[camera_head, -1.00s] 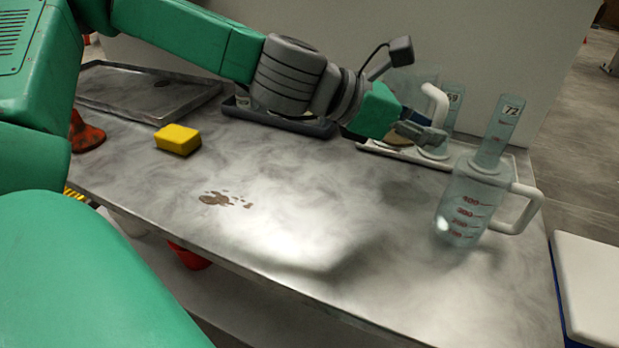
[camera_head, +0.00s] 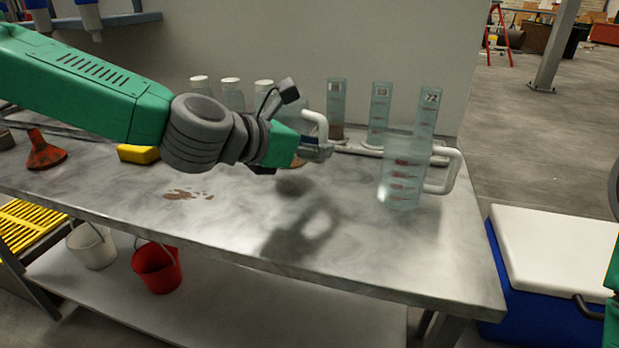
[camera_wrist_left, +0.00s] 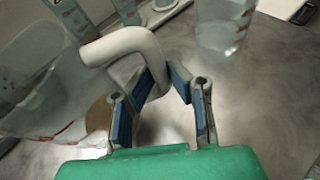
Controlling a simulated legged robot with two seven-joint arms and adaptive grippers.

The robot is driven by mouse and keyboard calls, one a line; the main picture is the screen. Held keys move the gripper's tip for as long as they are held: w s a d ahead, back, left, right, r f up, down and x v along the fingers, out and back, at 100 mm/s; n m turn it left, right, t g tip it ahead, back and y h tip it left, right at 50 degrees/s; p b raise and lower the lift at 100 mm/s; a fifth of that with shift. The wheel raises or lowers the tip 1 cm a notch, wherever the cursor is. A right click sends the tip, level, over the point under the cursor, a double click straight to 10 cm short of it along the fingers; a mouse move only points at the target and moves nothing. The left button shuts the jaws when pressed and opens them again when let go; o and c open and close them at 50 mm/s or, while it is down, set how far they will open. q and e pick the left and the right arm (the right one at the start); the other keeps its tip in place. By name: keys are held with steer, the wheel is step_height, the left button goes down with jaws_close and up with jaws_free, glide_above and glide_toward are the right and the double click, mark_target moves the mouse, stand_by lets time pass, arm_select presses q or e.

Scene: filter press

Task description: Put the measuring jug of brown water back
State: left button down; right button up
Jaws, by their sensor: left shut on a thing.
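My left gripper (camera_head: 318,152) is shut on the white handle (camera_wrist_left: 128,45) of a clear measuring jug. The jug is partly hidden behind the gripper in the head view, with brown liquid (camera_head: 298,162) low in it. In the left wrist view the jug (camera_wrist_left: 42,85) fills the left side, and the brown liquid (camera_wrist_left: 98,115) shows beside the fingers. A separate shadow on the table suggests the jug is held above the top. A second clear jug (camera_head: 400,183) with red marks and a white handle stands at the right. My right gripper is not in view.
Tall cylinders (camera_head: 379,112) stand at the back on a pale tray (camera_head: 352,150). White-capped bottles (camera_head: 232,95) are at the back left. A yellow sponge (camera_head: 138,154) and brown puddle (camera_head: 187,194) lie left. The front middle of the metal table (camera_head: 250,225) is clear. A cooler (camera_head: 555,245) stands right.

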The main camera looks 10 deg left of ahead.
arm_select(q)
steer(key=shift+s+d+f, duration=0.15)
steer(key=shift+d+f, duration=0.2)
steer(key=shift+f, duration=0.15)
step_height(320, 180, down, 2)
steer(key=shift+f+b, duration=0.25)
steer(key=shift+b, duration=0.4)
steer(key=shift+f, duration=0.35)
steer(key=shift+a+r, duration=0.1)
steer(key=shift+a, duration=0.15)
steer(key=c, duration=1.5)
jaws_free()
steer(key=shift+d, duration=0.15)
